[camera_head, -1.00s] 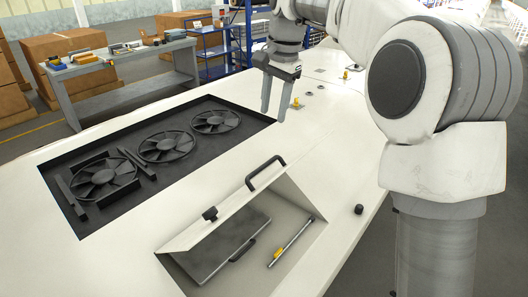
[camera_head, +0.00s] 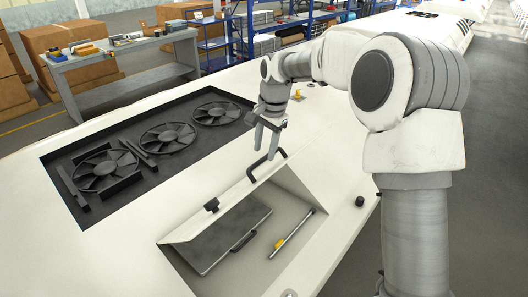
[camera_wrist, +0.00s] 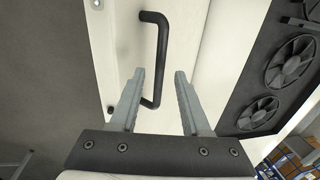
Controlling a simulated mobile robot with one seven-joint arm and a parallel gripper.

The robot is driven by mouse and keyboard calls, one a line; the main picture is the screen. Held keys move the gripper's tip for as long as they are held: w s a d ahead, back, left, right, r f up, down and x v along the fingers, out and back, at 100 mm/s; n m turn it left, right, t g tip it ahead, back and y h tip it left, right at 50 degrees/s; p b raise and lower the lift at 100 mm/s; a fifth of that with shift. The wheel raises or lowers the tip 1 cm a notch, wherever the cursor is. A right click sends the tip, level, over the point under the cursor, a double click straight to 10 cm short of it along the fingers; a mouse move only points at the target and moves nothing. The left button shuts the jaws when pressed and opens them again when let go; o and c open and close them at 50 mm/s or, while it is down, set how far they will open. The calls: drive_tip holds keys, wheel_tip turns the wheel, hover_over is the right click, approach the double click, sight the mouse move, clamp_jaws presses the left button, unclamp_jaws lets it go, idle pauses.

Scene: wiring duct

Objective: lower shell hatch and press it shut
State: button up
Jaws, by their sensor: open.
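The white shell hatch (camera_head: 238,192) stands tilted up over its open recess, with a black latch knob (camera_head: 211,205) on its edge. Its black bar handle (camera_head: 267,166) is at the raised right end. My gripper (camera_head: 266,148) is just above the handle, fingers pointing down, open. In the wrist view, the handle (camera_wrist: 162,55) runs lengthwise and appears between the two open fingertips (camera_wrist: 160,74). I cannot tell how deep the handle sits between them; nothing is gripped.
Inside the recess are a grey panel (camera_head: 225,240) with a handle and a rod with a yellow part (camera_head: 290,235). A black tray with fans (camera_head: 167,137) is sunk in the white top to the left. A small black knob (camera_head: 360,201) stands at right.

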drive_tip(key=shift+w+a+f, duration=0.1)
drive_tip(key=shift+a+f, duration=0.05)
drive_tip(key=shift+f, duration=0.9)
clamp_jaws()
idle(0.7)
